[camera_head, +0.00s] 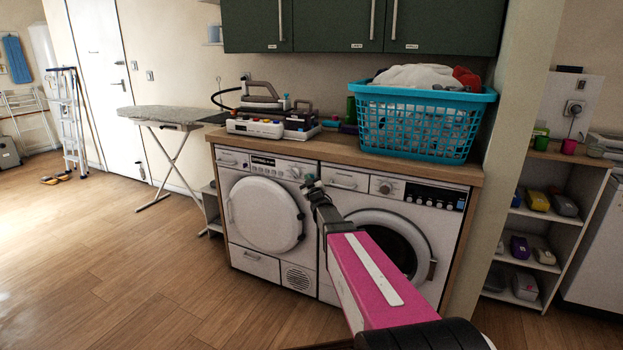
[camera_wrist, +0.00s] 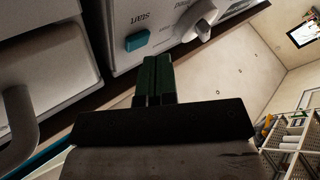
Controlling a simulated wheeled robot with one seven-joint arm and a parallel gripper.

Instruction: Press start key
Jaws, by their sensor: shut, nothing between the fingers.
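The start key is a small teal button (camera_wrist: 138,40) on a white panel, with an upside-down START label beside it in the wrist view. A white knob (camera_wrist: 198,20) is to its right. My gripper (camera_wrist: 158,58) is shut and empty, its dark fingertips just below and right of the key. I cannot tell whether they touch the panel. In the head view my gripper (camera_head: 312,184) is at the upper right of the left white machine (camera_head: 262,262), near its control panel (camera_head: 270,168). The key is not discernible there, probably hidden by the gripper.
The right machine (camera_head: 345,180) stands beside it, behind my arm. A wooden worktop (camera_head: 335,150) runs above both, carrying a blue laundry basket (camera_head: 425,95) and an iron (camera_head: 262,97). An ironing board (camera_head: 165,113) stands left. The floor in front at left is clear.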

